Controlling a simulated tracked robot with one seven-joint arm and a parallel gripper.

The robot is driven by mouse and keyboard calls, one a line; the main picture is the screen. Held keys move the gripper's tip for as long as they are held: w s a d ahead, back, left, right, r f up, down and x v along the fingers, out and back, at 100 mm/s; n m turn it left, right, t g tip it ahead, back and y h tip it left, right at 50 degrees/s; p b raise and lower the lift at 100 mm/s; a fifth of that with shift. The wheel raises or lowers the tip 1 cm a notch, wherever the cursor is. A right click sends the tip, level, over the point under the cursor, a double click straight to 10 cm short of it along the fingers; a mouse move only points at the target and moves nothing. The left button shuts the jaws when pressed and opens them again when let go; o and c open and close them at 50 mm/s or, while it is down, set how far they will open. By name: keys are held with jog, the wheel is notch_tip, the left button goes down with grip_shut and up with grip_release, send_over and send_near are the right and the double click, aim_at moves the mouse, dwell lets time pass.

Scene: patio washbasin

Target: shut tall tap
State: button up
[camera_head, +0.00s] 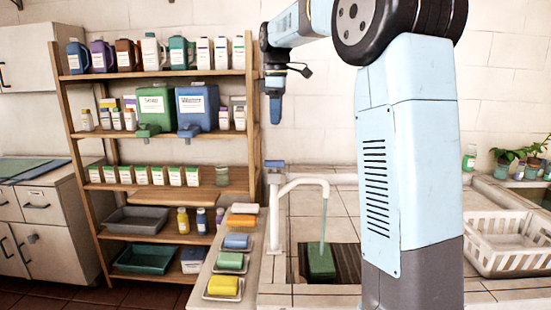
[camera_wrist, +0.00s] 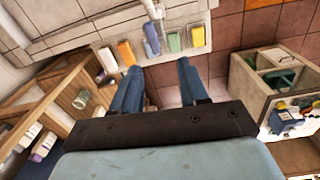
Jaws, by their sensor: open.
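The tall tap (camera_head: 275,210) is white, with a blue handle on top and a spout bending to the right. A stream of water (camera_head: 323,222) falls from the spout onto a green block (camera_head: 321,262) in the basin. My gripper (camera_head: 275,112) points down above the tap handle in the picture, clearly apart from it. In the wrist view my gripper (camera_wrist: 157,88) has its two blue fingers spread with nothing between them. A pale upright form at the top edge of the wrist view may be the tap, but it is cut off.
Several soaps or sponges on dishes, including a yellow one (camera_head: 223,286), line the ledge left of the tap. A wooden shelf (camera_head: 165,135) with bottles and canisters stands at the left. A white basket (camera_head: 510,245) sits at the right.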

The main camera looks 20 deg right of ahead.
aim_at(275, 166)
jog(key=shift+n, duration=0.4)
jog(key=f, duration=0.4)
jog(key=w+f, duration=0.1)
jog(key=f, duration=0.4)
jog(key=w+f, duration=0.1)
jog(key=f, duration=0.4)
jog(key=shift+w, duration=0.1)
